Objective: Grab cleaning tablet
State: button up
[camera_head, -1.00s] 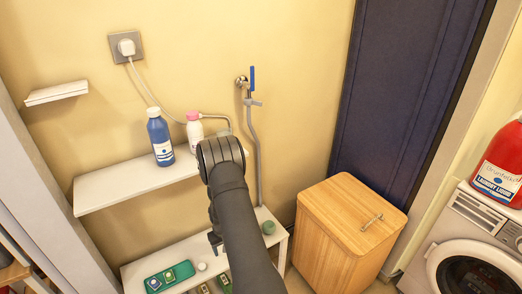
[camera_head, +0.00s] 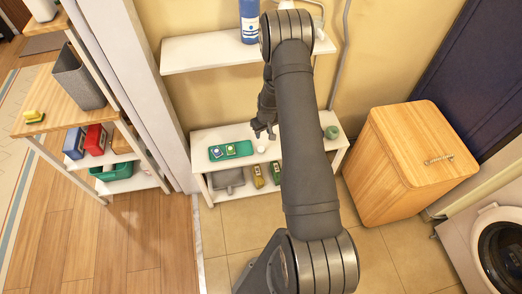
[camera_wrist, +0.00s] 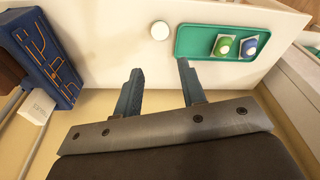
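Two small tablets in square packs lie on a green tray (camera_head: 244,147) on the low white shelf. In the wrist view, one tablet is green and white (camera_wrist: 224,45) and the other is blue and white (camera_wrist: 250,46); the tray (camera_wrist: 190,42) is at the upper right. In the head view they also show on the tray's left and middle part (camera_head: 215,153). My gripper (camera_head: 264,132) is above the shelf, just right of the tray. In the wrist view its two fingers (camera_wrist: 159,68) are apart with nothing between them. The tray is beyond the fingertips and to the right.
A small white round item (camera_wrist: 160,30) sits beside the tray. A green round item (camera_head: 332,132) stands at the shelf's right end. An upper white shelf (camera_head: 205,51) holds a blue bottle (camera_head: 249,22). A wooden hamper (camera_head: 412,150) stands right; a wooden rack (camera_head: 60,105) stands left.

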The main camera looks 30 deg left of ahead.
send_over(261, 149)
jog(key=f, duration=0.8)
jog(key=shift+d+f, duration=0.25)
jog(key=shift+f, duration=0.05)
jog(key=shift+a+f, duration=0.15)
jog(key=shift+f, duration=1.2)
jog(key=shift+a+f, duration=0.1)
jog(key=shift+f, duration=1.25)
jog(key=c, duration=0.6)
